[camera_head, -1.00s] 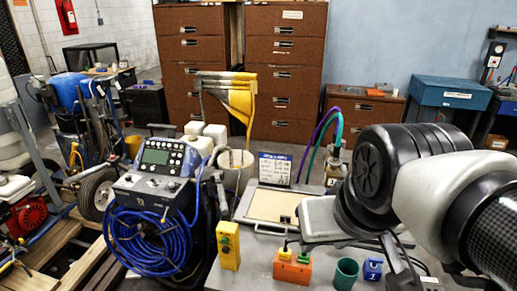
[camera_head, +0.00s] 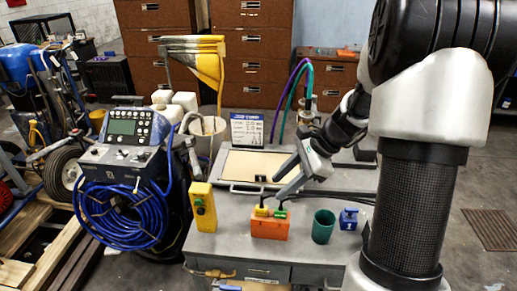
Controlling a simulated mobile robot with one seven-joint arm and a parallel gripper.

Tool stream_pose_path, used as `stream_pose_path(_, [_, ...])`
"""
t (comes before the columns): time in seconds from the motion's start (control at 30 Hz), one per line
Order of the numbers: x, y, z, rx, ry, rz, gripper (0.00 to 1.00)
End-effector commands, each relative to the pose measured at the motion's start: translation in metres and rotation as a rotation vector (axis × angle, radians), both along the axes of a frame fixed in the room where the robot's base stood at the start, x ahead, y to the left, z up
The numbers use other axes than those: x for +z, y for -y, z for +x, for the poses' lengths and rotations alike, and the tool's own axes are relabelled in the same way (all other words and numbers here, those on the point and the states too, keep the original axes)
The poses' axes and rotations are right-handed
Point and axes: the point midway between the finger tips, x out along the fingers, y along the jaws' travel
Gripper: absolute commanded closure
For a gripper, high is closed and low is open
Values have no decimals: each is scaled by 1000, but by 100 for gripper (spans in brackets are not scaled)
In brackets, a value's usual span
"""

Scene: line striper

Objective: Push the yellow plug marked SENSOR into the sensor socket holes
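A small yellow plug (camera_head: 262,211) stands upright in the top of an orange block (camera_head: 269,229) on the grey bench, beside a green plug (camera_head: 281,213). No SENSOR marking is readable on it. My gripper (camera_head: 278,183) is open and empty, its two fingers apart and pointing down-left, just above and behind the two plugs. It does not visibly touch them. The striper's control box (camera_head: 138,128) with a screen stands at the left. I cannot make out the sensor socket holes.
A yellow switch box (camera_head: 202,207) stands left of the orange block. A green cup (camera_head: 323,227) and a blue block (camera_head: 348,219) stand to its right. A framed tan board (camera_head: 262,167) lies behind. Blue coiled hose (camera_head: 118,215) hangs at the left.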

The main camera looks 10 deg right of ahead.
Motion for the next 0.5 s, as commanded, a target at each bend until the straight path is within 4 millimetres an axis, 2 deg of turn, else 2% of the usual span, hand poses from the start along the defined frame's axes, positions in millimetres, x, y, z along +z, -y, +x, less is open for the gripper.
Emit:
stream_pose_path(0.03, [-23, 9, 7, -76, -45, 48, 64])
stream_pose_path(0.1, [-41, 17, 15, -160, -87, 97, 64])
stream_pose_path(0.2, [-58, 25, 23, -242, -126, 145, 64])
stream_pose_path(0.33, [-68, 29, 26, -284, -147, 171, 64])
stream_pose_path(0.5, [-78, 22, 29, -285, -149, 172, 64])
